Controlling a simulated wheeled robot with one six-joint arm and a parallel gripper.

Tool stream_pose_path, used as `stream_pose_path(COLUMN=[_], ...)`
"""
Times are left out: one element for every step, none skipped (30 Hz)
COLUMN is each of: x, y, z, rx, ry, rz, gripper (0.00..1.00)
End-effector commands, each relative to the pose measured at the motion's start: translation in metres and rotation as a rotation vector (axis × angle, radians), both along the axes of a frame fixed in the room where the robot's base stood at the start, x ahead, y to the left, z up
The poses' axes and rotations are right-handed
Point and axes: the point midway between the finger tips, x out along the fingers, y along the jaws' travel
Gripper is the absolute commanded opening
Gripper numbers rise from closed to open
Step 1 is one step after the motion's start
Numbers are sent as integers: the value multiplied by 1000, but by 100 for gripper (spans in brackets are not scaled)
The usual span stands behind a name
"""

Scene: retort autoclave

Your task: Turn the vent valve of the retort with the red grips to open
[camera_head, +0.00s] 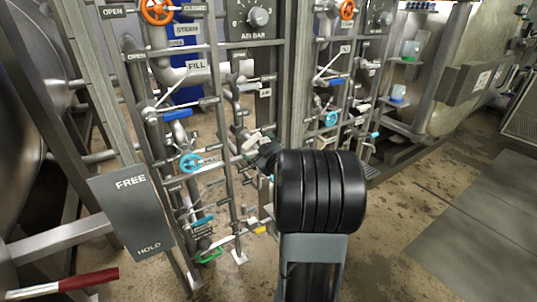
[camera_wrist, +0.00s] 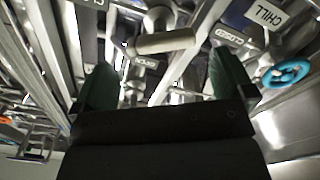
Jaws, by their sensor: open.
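A red grip (camera_head: 88,281) shows on a lever at the lower left of the head view, beside the left retort. In the wrist view a pale cylindrical handle (camera_wrist: 165,41) lies crosswise ahead of my gripper (camera_wrist: 160,80), across the gap between its two green fingers. The fingers are apart, with nothing clamped between them. A CLOSED label (camera_wrist: 229,38) and what looks like an OPEN label are near the handle. I cannot read a vent label. In the head view my black arm hides most of the gripper, which reaches into the left pipe rack near a pale handle (camera_head: 252,143).
Around it are a blue handwheel (camera_head: 190,163), a blue lever (camera_head: 177,114), an orange handwheel (camera_head: 157,10) and upright rack posts. A FREE/HOLD plate (camera_head: 135,215) stands left. A second rack with a blue handwheel (camera_head: 331,119) is to the right. Floor at right is clear.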

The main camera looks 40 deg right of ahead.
Motion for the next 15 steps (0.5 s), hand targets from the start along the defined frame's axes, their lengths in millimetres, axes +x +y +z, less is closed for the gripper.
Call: stream_pose_path(x=[-11,-17,-24,-29,-33,-39,-43,-46,-50,-53,-55,-58,-60,-61,-62], y=[1,2,3,3,4,5,6,6,6,7,8,8,8,8,9], z=[3,2,2,3,2,2,2,2,1,1,1,1,1,1,0], rx=[0,1,1,0,0,1,1,1,0,0,0,0,0,0,0], ry=[-1,0,0,0,1,0,0,0,0,0,1,0,0,0,0], rz=[-3,-4,-4,-2,-3,-2,-2,-2,-1,-1,-1,-1,-1,-1,-1], gripper=[100,100,100,100,100,100,100,100,100,100,100,100,100,100,100])
